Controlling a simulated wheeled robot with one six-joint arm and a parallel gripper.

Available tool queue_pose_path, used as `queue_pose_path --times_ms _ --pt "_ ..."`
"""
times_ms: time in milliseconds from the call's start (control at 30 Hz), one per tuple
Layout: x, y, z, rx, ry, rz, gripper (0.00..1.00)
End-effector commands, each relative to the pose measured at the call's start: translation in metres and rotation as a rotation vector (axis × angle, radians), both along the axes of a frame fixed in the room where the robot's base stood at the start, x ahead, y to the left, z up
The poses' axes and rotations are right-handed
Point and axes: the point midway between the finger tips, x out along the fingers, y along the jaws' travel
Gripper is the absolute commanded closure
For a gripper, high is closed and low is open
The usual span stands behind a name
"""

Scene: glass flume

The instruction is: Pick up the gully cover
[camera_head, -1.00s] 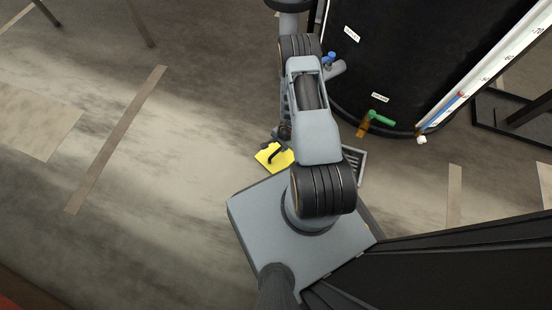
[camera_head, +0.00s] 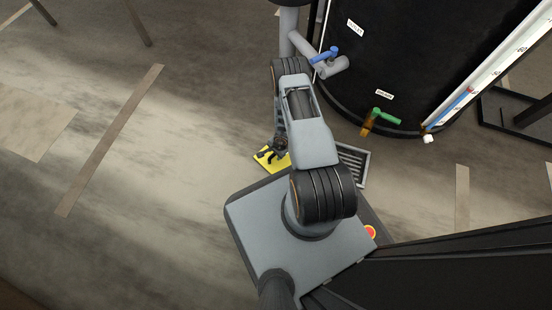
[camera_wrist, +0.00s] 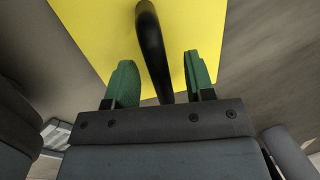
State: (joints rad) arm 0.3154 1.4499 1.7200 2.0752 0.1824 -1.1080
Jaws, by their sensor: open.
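The gully cover is a yellow plate (camera_head: 268,160) with a black bar handle, lying on the floor just left of my arm in the head view. My arm hides part of it there. In the wrist view the yellow plate (camera_wrist: 90,28) fills the upper middle, and its black handle (camera_wrist: 150,38) runs between my two green fingers. My gripper (camera_wrist: 159,62) is open, with one finger on each side of the handle and gaps showing on both sides. In the head view the gripper (camera_head: 278,148) is small and dark over the plate; its fingertips are hard to make out.
A floor grate (camera_head: 352,163) lies right of my arm, partly hidden. A large black tank (camera_head: 400,60) with blue (camera_head: 326,54) and green (camera_head: 384,117) valve handles stands beyond it. The floor left of the cover is clear.

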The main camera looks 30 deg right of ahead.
Motion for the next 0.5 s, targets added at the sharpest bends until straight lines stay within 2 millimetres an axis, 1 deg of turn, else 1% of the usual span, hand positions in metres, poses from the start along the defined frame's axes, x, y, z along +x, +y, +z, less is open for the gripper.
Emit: queue_pose_path --times_ms 33,233,267,500 --pt "0.0007 0.0005 -0.0049 0.0 0.0 0.001 0.51" --pt "0.001 0.0005 -0.0035 -0.001 -0.001 0.0 0.51" --pt "0.001 0.0005 -0.0035 -0.001 -0.001 0.0 0.53" --pt "0.001 0.0005 -0.0034 -0.001 -0.001 0.0 0.76"
